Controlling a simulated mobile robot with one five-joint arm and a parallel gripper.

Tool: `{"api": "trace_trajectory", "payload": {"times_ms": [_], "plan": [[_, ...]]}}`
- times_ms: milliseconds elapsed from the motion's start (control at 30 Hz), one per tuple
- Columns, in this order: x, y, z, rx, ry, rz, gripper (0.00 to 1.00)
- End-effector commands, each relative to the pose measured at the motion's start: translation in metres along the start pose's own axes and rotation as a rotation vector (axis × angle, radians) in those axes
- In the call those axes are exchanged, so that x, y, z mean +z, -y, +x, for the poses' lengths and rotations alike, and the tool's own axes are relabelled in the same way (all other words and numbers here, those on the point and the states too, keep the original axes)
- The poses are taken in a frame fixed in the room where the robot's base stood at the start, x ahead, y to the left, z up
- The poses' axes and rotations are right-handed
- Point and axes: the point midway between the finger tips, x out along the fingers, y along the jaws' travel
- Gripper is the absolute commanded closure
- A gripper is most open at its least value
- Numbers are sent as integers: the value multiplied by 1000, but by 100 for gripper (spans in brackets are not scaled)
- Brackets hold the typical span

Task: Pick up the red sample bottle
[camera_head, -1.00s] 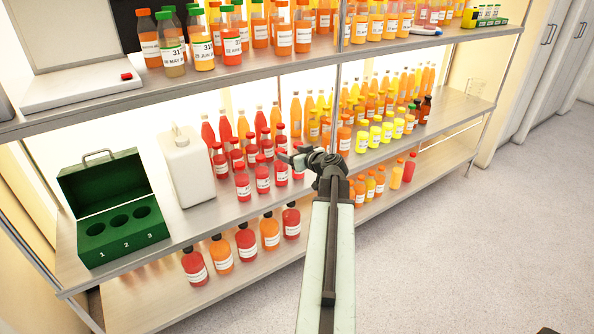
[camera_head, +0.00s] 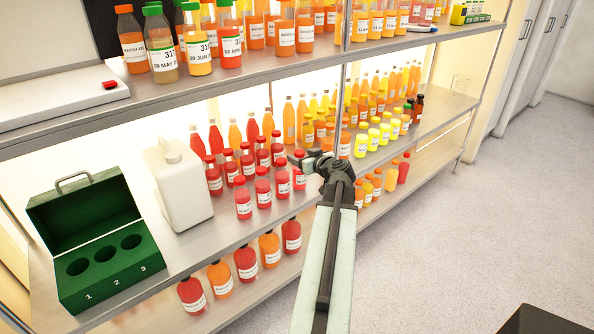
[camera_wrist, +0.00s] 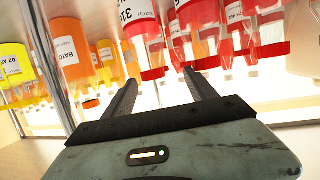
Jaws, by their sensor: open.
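Several red bottles with red caps and white labels stand in a group on the middle shelf; front ones are a red bottle (camera_head: 243,206) and another (camera_head: 282,185). I cannot tell which one the task means. My gripper (camera_head: 301,160) is at the right side of this group, its tips close to the rightmost red bottles. In the wrist view the picture is upside down: my two dark fingers (camera_wrist: 158,88) are apart with nothing between them, and red bottles (camera_wrist: 206,28) show beyond the tips. Contact cannot be told.
A white jug (camera_head: 180,185) and a green box (camera_head: 100,250) with numbered holes stand left of the bottles. Orange and yellow bottles (camera_head: 361,145) stand right. A shelf post (camera_head: 343,110) rises near my gripper. The upper shelf (camera_head: 200,85) overhangs. The floor (camera_head: 460,230) at right is clear.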

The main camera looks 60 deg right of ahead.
Motion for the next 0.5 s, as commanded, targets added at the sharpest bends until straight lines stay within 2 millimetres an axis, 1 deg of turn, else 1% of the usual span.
{"api": "trace_trajectory", "payload": {"times_ms": [200,367,467,500], "plan": [[3,-9,22,9,0,4,34],[3,-12,25,13,0,5,34],[5,-17,39,14,0,4,34],[6,-19,46,15,0,4,34]]}}
